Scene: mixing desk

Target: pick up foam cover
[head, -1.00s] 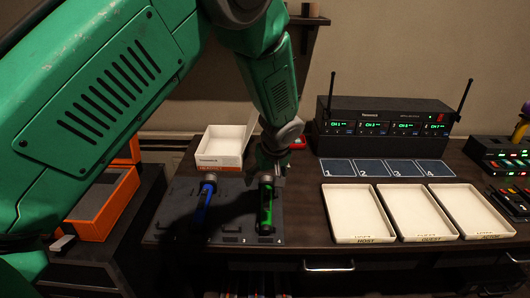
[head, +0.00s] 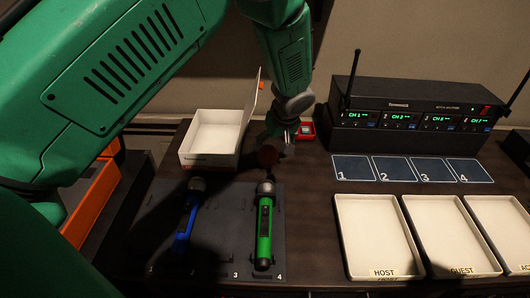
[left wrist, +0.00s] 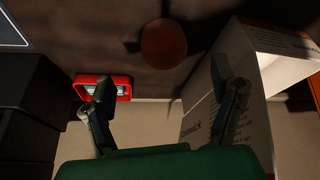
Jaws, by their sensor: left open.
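A round reddish-brown ball, which looks like the foam cover (head: 268,156), rests on the dark desk behind the green microphone and right of the open white box. In the left wrist view the foam cover (left wrist: 163,43) shows at top centre, beyond the fingertips and between their lines. My left gripper (head: 282,137) is low over the desk just behind the foam cover, partly shadowed. In the left wrist view its two fingers (left wrist: 163,82) are spread apart with nothing between them. My right gripper is in neither view.
The white box (head: 214,132) with its raised lid stands close left of the gripper. A small red device (head: 306,130) lies just right. Green (head: 264,228) and blue (head: 188,215) microphones lie on the dark mat in front. A receiver (head: 412,105), numbered cards and trays (head: 378,240) fill the right.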

